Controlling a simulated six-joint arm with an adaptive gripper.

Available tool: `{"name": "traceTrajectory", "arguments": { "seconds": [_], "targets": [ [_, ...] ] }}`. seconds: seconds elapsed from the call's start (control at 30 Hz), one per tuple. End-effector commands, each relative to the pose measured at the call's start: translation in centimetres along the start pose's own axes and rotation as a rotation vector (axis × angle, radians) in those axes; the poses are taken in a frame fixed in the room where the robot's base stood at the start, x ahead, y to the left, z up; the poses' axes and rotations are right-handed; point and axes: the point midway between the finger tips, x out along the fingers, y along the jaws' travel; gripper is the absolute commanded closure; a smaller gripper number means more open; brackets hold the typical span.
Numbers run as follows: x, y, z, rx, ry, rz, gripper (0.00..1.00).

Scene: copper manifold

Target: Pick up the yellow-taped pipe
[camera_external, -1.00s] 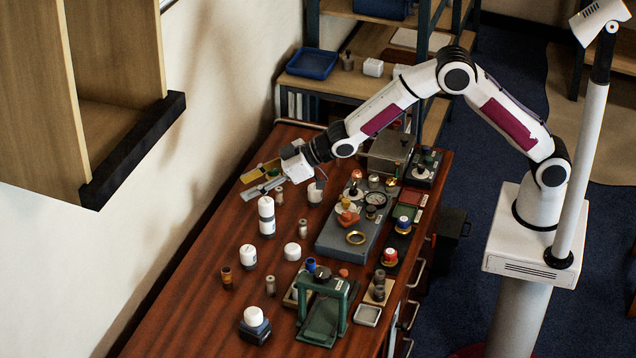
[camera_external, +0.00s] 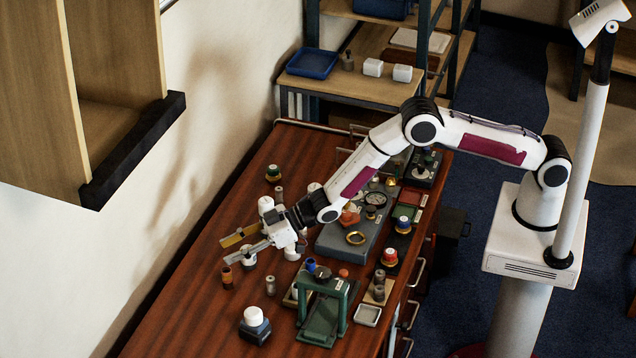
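My gripper (camera_external: 228,249) is above the left part of the wooden table, with its yellow finger and grey finger spread apart. Nothing shows between them. A short brown pipe (camera_external: 227,277) with an orange-brown band stands upright just below and in front of the fingertips, apart from them in the picture. Small grey pipes also stand on the table, one at the front (camera_external: 271,286) and one farther back (camera_external: 279,194). Yellow tape cannot be made out clearly on any of them at this size. My gripper and wrist hide part of the white bottles behind them.
The grey manifold block (camera_external: 335,243) with gauge and fittings is beside my wrist. The table's left front (camera_external: 190,320) is clear.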

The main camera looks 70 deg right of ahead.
Motion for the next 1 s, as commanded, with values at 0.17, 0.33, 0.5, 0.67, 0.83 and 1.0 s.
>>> {"name": "traceTrajectory", "arguments": {
  "seconds": [0.17, 0.33, 0.5, 0.67, 0.83, 1.0],
  "targets": [
    [0.0, 0.0, 0.0, 0.0, -0.001, 0.0, 0.62],
    [0.2, 0.0, 0.5, 0.0, -0.002, 0.001, 0.62],
    [0.7, 0.0, 1.8, 0.001, -0.004, 0.001, 0.62],
    [1.1, 0.0, 2.8, 0.0, -0.001, 0.001, 0.62],
    [1.3, 0.0, 3.2, 0.0, -0.001, 0.001, 0.62],
    [1.3, 0.0, 3.2, 0.0, -0.001, 0.001, 0.62]
  ]
}}
